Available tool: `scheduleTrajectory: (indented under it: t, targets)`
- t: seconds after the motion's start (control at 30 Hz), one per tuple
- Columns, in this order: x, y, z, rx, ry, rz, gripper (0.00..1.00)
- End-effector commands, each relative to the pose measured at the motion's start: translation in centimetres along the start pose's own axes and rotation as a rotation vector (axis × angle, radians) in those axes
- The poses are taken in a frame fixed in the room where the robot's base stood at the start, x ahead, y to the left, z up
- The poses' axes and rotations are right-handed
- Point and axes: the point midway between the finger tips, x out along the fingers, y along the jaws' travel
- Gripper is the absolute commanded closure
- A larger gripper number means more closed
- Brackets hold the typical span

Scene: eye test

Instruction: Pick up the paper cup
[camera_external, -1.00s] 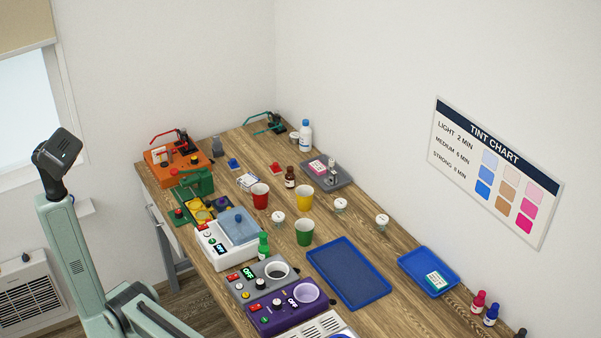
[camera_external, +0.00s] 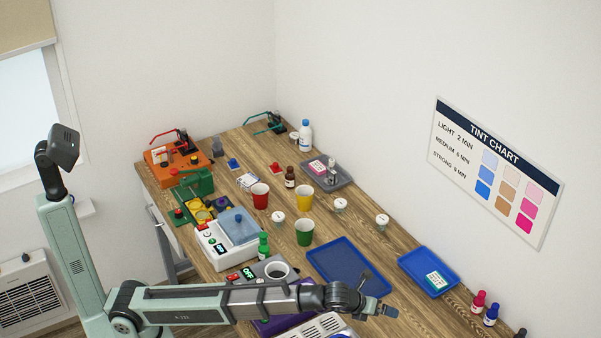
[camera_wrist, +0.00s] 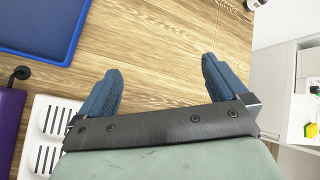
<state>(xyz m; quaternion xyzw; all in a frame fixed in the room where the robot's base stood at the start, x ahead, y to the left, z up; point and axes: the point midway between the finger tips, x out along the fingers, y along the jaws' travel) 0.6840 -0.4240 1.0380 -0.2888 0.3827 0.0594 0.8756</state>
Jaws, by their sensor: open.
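All look open at the top. My gripper (camera_external: 384,305) is at the near right of the cups, over the table beyond the near end of the large blue tray, well apart from them. In the wrist view my gripper (camera_wrist: 160,75) is open, its two blue fingers wide apart with only bare wood between them. No cup shows in the wrist view.
The large blue tray (camera_external: 318,258) lies between my gripper and the cups. A smaller blue tray (camera_external: 418,258) holds a teal-and-white item. White-lidded jars (camera_external: 382,220) stand right of the cups. A green-capped bottle (camera_external: 263,245) and a white bath unit (camera_external: 212,247) stand to the left.

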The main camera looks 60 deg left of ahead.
Motion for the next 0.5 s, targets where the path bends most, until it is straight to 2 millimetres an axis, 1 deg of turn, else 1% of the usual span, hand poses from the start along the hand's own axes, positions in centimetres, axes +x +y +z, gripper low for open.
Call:
scheduleTrajectory:
  t: [0.03,0.07,0.1,0.17,0.2,0.23,0.27,0.3,0.37,0.4,0.47,0.5]
  targets:
    - [0.8,2.6,2.3,-0.004,-0.049,0.044,0.00]
    - [1.2,4.0,3.6,-0.005,-0.079,0.070,0.00]
    - [1.7,5.8,5.3,-0.005,-0.119,0.104,0.00]
    - [2.2,8.5,7.8,-0.006,-0.178,0.156,0.00]
    - [2.4,10.3,9.4,-0.005,-0.216,0.191,0.00]
    - [2.6,11.7,10.6,-0.005,-0.244,0.218,0.00]
    - [2.7,13.1,11.8,-0.005,-0.272,0.245,0.00]
    - [2.7,15.0,13.3,-0.004,-0.309,0.282,0.00]
    - [2.6,17.8,15.5,-0.002,-0.364,0.338,0.00]
    - [2.5,19.7,16.9,0.000,-0.399,0.375,0.00]
    - [2.1,22.5,18.9,0.004,-0.452,0.432,0.00]
    - [1.8,24.4,20.2,0.006,-0.486,0.471,0.00]
